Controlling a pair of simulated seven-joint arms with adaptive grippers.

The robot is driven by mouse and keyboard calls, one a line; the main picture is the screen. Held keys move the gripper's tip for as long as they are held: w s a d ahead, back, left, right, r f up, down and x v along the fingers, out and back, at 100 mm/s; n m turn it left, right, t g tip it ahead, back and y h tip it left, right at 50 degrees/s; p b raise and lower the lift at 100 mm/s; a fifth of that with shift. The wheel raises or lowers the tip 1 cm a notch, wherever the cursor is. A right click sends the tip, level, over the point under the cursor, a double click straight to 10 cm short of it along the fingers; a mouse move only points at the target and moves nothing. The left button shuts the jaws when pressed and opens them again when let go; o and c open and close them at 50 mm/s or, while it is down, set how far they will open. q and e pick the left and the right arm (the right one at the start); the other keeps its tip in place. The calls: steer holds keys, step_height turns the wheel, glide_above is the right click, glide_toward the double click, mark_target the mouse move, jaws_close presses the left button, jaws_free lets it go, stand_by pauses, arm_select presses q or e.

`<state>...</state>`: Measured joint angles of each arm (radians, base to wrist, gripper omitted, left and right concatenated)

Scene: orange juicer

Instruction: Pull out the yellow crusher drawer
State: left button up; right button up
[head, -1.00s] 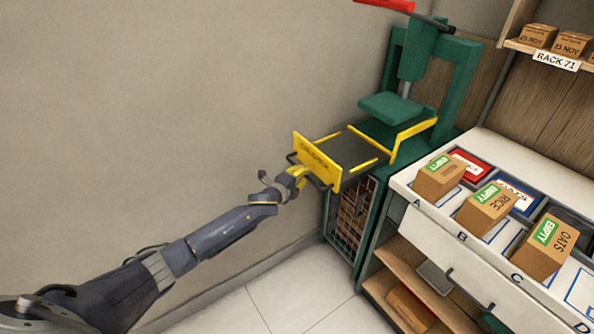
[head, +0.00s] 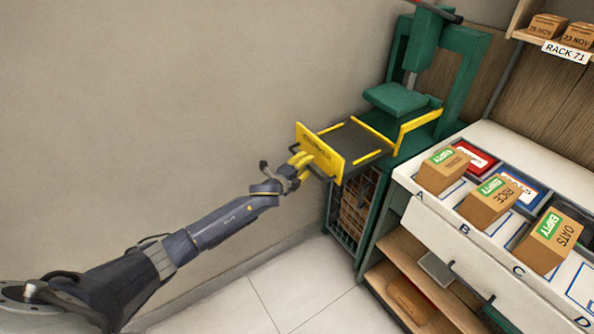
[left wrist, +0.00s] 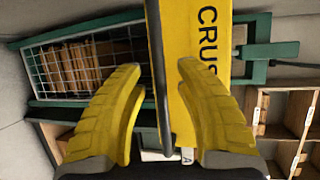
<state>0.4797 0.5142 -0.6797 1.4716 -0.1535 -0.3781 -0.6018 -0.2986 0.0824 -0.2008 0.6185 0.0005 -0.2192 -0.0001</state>
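The yellow crusher drawer (head: 321,150) sticks out from the green press (head: 396,100) in the head view. Its dark tray and yellow side rails show behind the front panel. My left gripper (head: 300,165) is at the outer side of the panel, by its dark handle. In the left wrist view, my left gripper (left wrist: 160,75) has its yellow fingers apart on either side of the dark handle bar (left wrist: 158,90). A gap shows between the bar and the left finger. The drawer's yellow panel (left wrist: 195,35) with black letters lies behind the right finger. My right gripper is not in view.
A green stand with wire mesh (head: 349,210) is below the drawer. A white counter (head: 420,205) with several cardboard boxes (head: 489,203) is at the right. A plain wall is at the left, close to the drawer. The floor in front is clear.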

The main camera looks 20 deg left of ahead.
arm_select(q)
steer(key=v, duration=1.1)
steer(key=shift+s, duration=0.35)
steer(key=shift+a, duration=0.15)
